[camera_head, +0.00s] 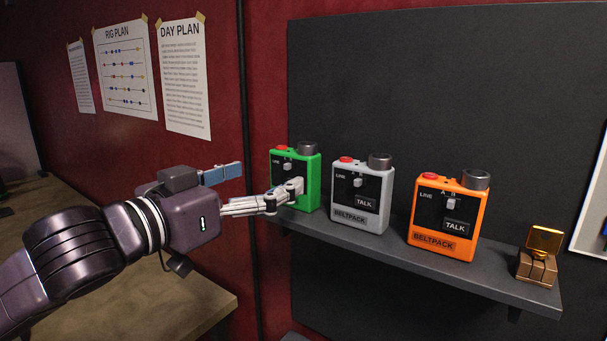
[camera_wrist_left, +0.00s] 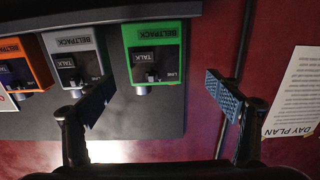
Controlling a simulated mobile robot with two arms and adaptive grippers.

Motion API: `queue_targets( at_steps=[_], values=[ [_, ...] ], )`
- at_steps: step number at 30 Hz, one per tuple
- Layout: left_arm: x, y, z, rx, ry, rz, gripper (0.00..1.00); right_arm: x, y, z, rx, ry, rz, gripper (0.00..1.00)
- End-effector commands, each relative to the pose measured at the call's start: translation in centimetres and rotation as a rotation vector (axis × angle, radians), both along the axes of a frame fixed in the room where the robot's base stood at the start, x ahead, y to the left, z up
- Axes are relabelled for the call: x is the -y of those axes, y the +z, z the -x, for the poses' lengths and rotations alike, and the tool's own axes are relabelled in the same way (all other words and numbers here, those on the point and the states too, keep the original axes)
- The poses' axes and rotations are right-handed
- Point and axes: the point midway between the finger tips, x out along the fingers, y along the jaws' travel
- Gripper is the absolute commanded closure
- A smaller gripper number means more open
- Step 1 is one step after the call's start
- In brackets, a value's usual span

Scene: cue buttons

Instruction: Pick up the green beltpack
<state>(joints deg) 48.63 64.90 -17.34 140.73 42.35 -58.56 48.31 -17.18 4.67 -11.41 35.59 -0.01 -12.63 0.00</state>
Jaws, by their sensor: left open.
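The green beltpack (camera_head: 309,171) stands upright at the left end of the dark shelf, with a red button and a grey knob on top. In the left wrist view the green beltpack (camera_wrist_left: 155,38) appears upside down, between the two finger lines. My left gripper (camera_head: 270,178) is open and empty. One finger overlaps the green beltpack's front in the head view; the other, with a blue pad, is out to its left. In the wrist view the gripper (camera_wrist_left: 160,97) has its fingers wide apart. I cannot tell whether a finger touches the beltpack. My right gripper is not in view.
A grey beltpack (camera_head: 361,195) stands close to the right of the green one. An orange beltpack (camera_head: 449,216) and a small bronze block with an amber plate (camera_head: 538,258) stand further right on the shelf (camera_head: 390,247). Papers hang on the red wall at left.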

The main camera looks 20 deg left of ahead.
Motion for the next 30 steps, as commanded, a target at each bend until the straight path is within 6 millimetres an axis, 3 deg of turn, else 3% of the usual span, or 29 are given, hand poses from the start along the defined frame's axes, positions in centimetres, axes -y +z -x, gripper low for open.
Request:
queue_targets(
  at_steps=[5,21,30],
  values=[
    [0.2,1.3,-0.5,0.014,-0.003,0.012,0.16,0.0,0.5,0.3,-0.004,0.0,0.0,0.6],
    [3.1,1.8,-6.3,0.013,-0.001,0.01,0.16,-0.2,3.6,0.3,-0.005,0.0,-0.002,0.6],
    [3.3,1.6,-6.8,0.013,-0.001,0.007,0.16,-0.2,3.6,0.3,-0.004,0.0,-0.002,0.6]
  ],
)
